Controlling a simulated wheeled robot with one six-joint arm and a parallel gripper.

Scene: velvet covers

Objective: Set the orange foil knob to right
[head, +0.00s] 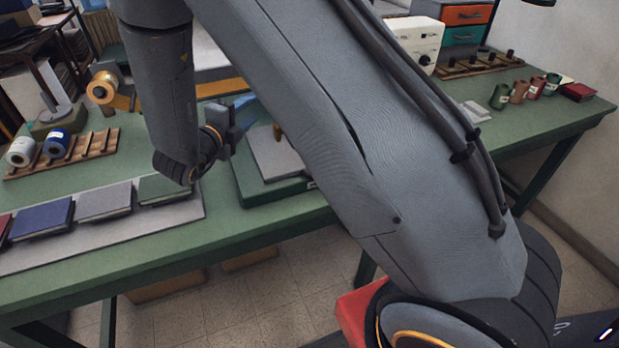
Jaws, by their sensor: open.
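A white control box (412,42) stands at the back of the green table, partly behind my arm. A dark round knob (424,59) sits on its front face. I cannot tell which way the knob points, the small labels are unreadable, and no orange mark shows on it. My gripper (236,124) is left of the middle, above the table near a grey plate, well to the left of the knob and nearer to me. It is open. Its fingertips are small and partly hidden by its own body, and I see nothing held.
Books (105,201) lie on a grey board at the front left. A wooden rack (92,149) holds white and blue rolls. A gold roll (103,87) stands behind. A grey plate (273,153) on a green base is beside my gripper. Small coloured cups (518,91) stand far right.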

